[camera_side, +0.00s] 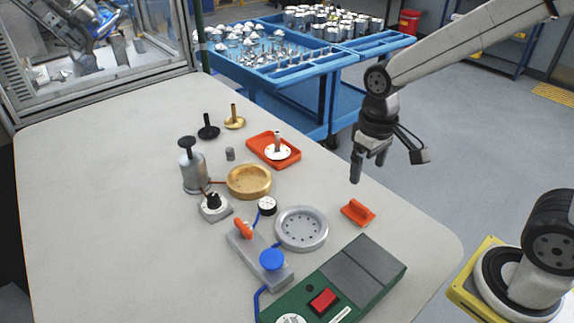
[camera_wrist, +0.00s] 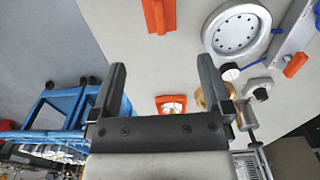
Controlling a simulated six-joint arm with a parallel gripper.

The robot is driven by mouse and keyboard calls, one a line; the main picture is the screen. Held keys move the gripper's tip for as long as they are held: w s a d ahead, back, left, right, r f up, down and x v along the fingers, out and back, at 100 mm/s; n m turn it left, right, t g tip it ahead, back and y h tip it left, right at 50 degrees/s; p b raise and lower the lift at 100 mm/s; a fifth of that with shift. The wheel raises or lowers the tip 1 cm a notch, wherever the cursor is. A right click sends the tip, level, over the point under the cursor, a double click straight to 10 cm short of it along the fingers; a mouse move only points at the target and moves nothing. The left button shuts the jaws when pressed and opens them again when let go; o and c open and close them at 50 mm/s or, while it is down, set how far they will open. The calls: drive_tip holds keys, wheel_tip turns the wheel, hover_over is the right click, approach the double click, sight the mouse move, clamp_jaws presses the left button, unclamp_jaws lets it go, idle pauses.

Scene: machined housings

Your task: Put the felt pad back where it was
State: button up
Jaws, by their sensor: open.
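No part is clearly recognisable as the felt pad. An orange block with a raised grip (camera_side: 358,212) sits alone near the table's right edge; its underside is hidden. It also shows at the top of the wrist view (camera_wrist: 159,15). My gripper (camera_side: 368,170) is open and empty, above and beyond the block near the table edge. In the wrist view my gripper's fingers (camera_wrist: 162,64) are wide apart with nothing between them. A round grey dish with holes (camera_side: 301,229) lies left of the block, apart from it.
An orange tray (camera_side: 261,151) holds a white disc with a post. A brass bowl (camera_side: 249,181), a metal canister (camera_side: 193,172), a grey fixture with a blue knob (camera_side: 247,250) and a green control box (camera_side: 380,284) stand nearby. The table's left side is clear. A blue cart (camera_side: 333,95) stands behind.

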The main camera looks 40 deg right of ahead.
drive_tip(key=t, duration=0.3)
hover_over(373, 215)
drive_tip(key=shift+f, duration=2.8)
